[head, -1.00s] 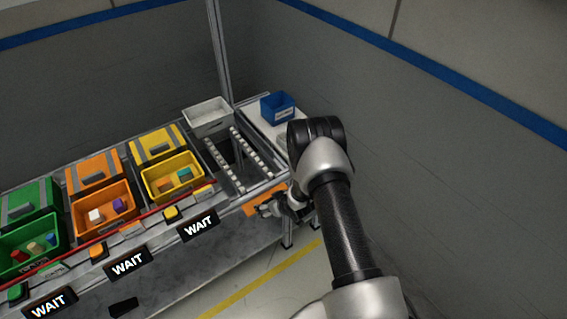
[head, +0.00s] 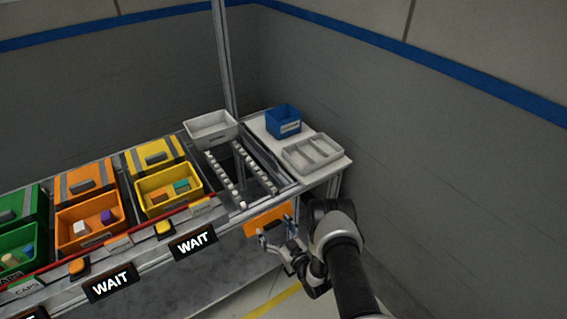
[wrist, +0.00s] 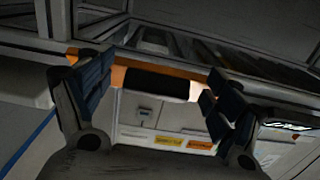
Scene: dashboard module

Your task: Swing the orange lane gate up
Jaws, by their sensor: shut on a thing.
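The orange lane gate (head: 265,222) is a flat panel at the front end of the roller lane, just right of the rightmost WAIT sign. My gripper (head: 276,239) is at its lower edge, in front of it. In the wrist view the gate shows as an orange strip (wrist: 190,71) with a dark handle bar (wrist: 155,83) across it. My gripper's two dark fingers (wrist: 158,92) stand either side of the bar and are shut on the gate. The exact contact is hard to see in the dim wrist view.
The roller lane (head: 240,175) runs back from the gate, with a white tote (head: 211,130) at its far end. A side table holds a grey divided tray (head: 312,153) and a blue bin (head: 284,121). Yellow (head: 169,190) and orange (head: 89,222) bins stand left.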

